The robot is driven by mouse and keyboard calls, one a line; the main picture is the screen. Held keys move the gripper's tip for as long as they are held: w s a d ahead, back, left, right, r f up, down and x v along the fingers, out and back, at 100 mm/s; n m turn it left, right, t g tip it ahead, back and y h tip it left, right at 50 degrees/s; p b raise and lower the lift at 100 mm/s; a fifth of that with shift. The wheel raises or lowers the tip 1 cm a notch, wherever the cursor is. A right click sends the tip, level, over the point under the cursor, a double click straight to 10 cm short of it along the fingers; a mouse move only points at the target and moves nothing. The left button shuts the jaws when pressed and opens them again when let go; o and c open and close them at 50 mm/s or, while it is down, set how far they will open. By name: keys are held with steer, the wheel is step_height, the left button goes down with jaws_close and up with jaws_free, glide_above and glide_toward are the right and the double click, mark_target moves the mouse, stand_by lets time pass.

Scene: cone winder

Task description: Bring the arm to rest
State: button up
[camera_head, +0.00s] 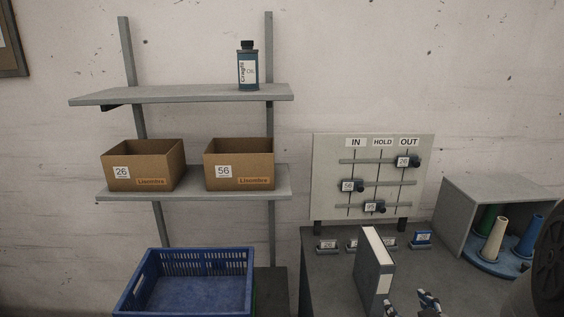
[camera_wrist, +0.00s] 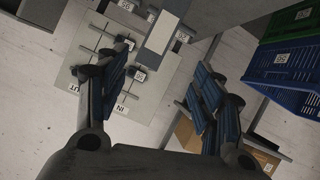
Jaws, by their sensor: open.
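My gripper (camera_wrist: 162,88) is open, its two blue-padded fingers spread wide apart with nothing between them in the wrist view. In the head view only the fingertips of my gripper (camera_head: 410,302) show, at the bottom edge, over the dark table and just right of the upright grey binder (camera_head: 374,268). Most of my arm is out of the head view, apart from a dark rounded part at the right edge. In the wrist view the board (camera_wrist: 72,88) with its pegs lies behind the left finger, seen upside down.
The dark table (camera_head: 325,285) carries small numbered tags and a grey open box (camera_head: 500,190) with cones on a blue disc (camera_head: 490,262). The board (camera_head: 330,165) stands at the back. Left are shelves with cardboard boxes (camera_head: 143,165), (camera_head: 239,165) and a blue crate (camera_head: 185,285).

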steer(key=s+a+r+m+g+h+b, duration=0.1)
steer(key=s+a+r+m+g+h, duration=0.1)
steer(key=s+a+r+g, duration=0.55)
steer(key=s+a+r+y, duration=0.1)
steer(key=s+a, duration=0.3)
steer(key=s, duration=0.4)
steer(key=s+a+r+y, duration=0.1)
steer(key=s+a, duration=0.3)
steer(key=s, duration=0.5)
steer(key=shift+s+a+r+m+g+b, duration=0.2)
steer(key=shift+r+m+g+b, duration=0.2)
steer(key=shift+r, duration=0.35)
steer(key=shift+w+d, duration=0.1)
steer(key=shift+c, duration=0.2)
